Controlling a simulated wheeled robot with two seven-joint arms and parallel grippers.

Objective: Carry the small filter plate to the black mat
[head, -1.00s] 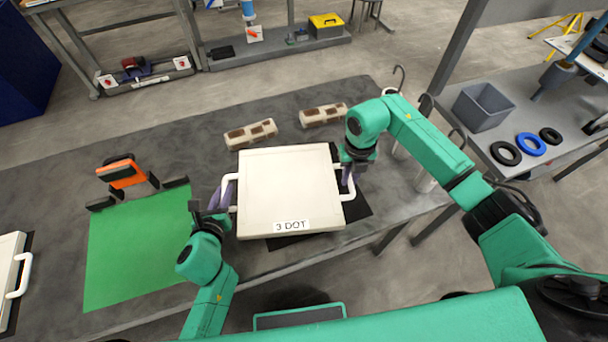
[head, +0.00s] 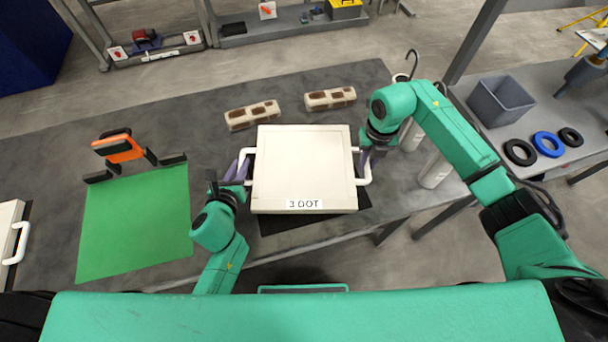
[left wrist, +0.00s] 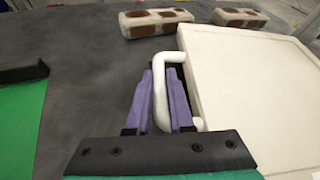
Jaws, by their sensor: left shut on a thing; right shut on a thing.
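Two cream blocks with brown patches (head: 252,115) (head: 330,98) lie behind the plate. A green mat (head: 135,222) and an orange-black tool (head: 120,148) are to the left. Another cream plate (head: 8,225) is at the far left edge. Pale cylinders (head: 434,170) stand at the right.

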